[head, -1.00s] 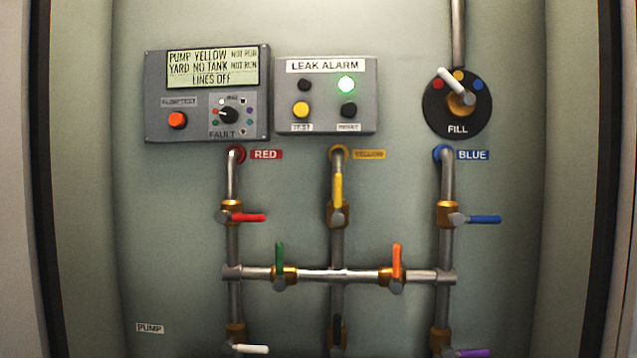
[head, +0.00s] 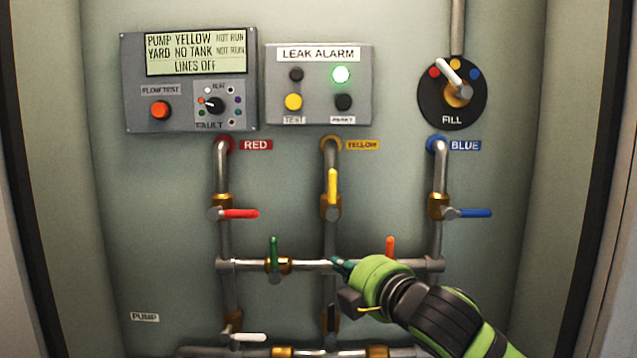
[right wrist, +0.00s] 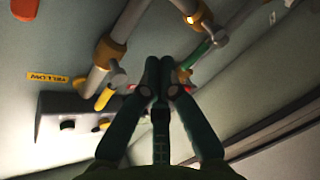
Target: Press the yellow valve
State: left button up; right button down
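The yellow valve (head: 333,187) has a yellow lever that points straight up on a brass body, on the middle pipe below the YELLOW label. In the right wrist view its lever (right wrist: 104,98) shows left of the fingers, in a picture turned upside down. My right gripper (head: 342,266) is in front of the horizontal cross pipe, below the yellow valve and apart from its lever. In the right wrist view the two fingers (right wrist: 161,68) are together with nothing seen between them. The gripper hides part of the orange valve. My left gripper is not in view.
A green lever (head: 274,252) and an orange lever (head: 390,246) stand up on the cross pipe. A red lever (head: 240,214) and a blue lever (head: 468,213) lie sideways. The leak alarm box (head: 318,84) is above. Cabinet walls close both sides.

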jog(key=s+a+r+n+y+p, duration=0.1)
jog(key=s+r+n, duration=0.3)
jog(key=r, duration=0.7)
jog(key=shift+s+a+r+n+t, duration=0.3)
jog(key=shift+s+a+r+t, duration=0.1)
jog(key=shift+s+a, duration=0.25)
